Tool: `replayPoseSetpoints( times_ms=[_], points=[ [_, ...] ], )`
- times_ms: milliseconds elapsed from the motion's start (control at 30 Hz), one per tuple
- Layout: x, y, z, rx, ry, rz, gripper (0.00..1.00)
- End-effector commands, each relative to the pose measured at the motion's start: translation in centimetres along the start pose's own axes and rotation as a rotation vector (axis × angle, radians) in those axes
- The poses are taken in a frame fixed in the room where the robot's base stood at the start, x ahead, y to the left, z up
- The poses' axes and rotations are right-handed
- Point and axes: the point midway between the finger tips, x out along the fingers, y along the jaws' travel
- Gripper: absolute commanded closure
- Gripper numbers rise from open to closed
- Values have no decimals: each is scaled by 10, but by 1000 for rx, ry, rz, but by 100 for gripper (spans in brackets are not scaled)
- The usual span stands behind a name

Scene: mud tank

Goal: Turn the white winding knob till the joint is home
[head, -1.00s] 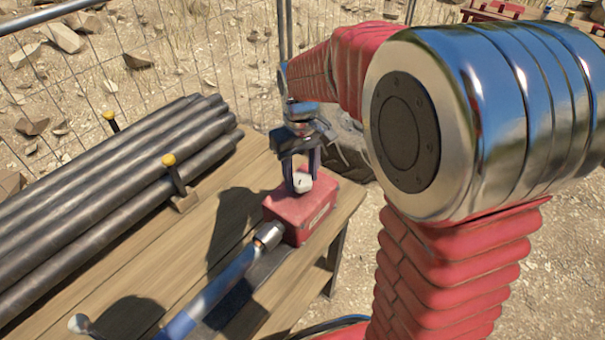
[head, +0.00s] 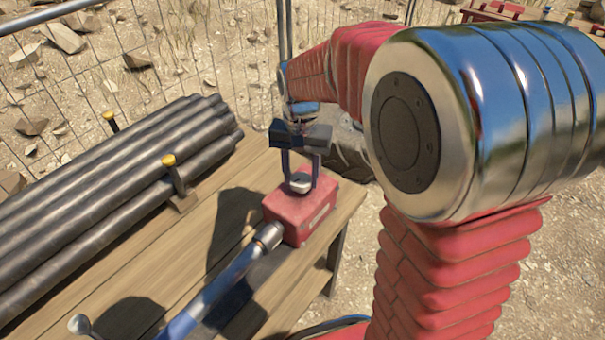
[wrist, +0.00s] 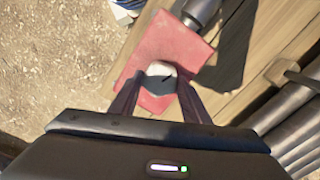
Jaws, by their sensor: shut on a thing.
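The white winding knob (head: 300,180) sits on top of the red box (head: 322,208) at the bench's right end. My gripper (head: 300,187) reaches down from above and is shut on the knob, one finger on each side. In the wrist view the knob (wrist: 160,69) shows between the fingertips, with a dark mark on its face. A silver collar (head: 268,236) stands at the box's near-left side. The blue and silver tube (head: 215,290) runs from the collar toward the lower left, and no copper band shows between them.
Several dark pipes (head: 95,200) lie on the left of the wooden bench (head: 110,265), held by yellow-topped stakes (head: 172,172). A wire fence (head: 200,60) stands behind. Bare planks lie between pipes and tube.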

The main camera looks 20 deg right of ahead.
Motion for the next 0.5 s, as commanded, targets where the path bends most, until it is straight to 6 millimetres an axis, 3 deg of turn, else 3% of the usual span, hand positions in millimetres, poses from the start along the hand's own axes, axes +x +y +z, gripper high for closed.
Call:
replayPoseSetpoints(
  times_ms=[433,467,500],
  points=[
    [-3,-3,-4,15,13,-8,80],
    [-3,-3,-4,15,13,-8,57],
    [-3,-3,-4,15,13,-8,54]
  ],
)
